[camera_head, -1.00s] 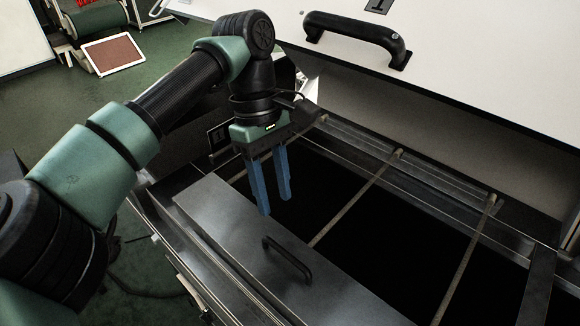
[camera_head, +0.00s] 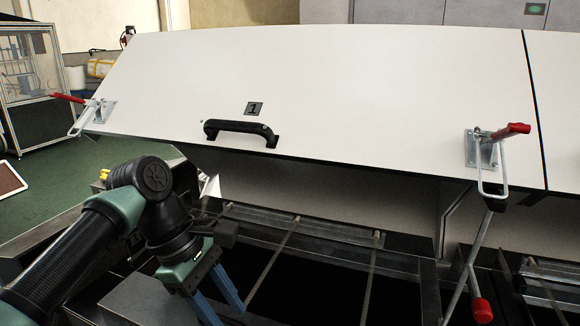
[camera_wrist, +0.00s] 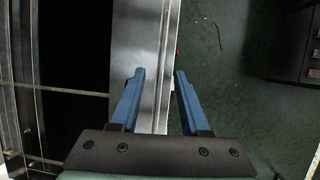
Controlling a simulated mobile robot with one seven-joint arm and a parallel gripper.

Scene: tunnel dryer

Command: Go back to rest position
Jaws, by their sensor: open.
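My gripper (camera_head: 219,303) is at the lower left of the head view, with two blue fingers pointing down. The fingers are apart and nothing is between them. In the wrist view my gripper (camera_wrist: 160,75) is open over a grey metal ledge (camera_wrist: 137,40) and the green floor. The white dryer lid (camera_head: 350,90), marked 1, is raised behind the gripper. Its black handle (camera_head: 240,129) is above and to the right of my arm. The dark dryer opening (camera_head: 320,285) lies below the lid, to the right of the fingers.
Red-tipped clamps stand at the lid's left (camera_head: 88,105) and right (camera_head: 482,150). Thin bars (camera_head: 272,268) cross the opening. A framed brown panel (camera_head: 10,180) is at the far left. Green floor (camera_head: 75,175) shows to the left of the dryer.

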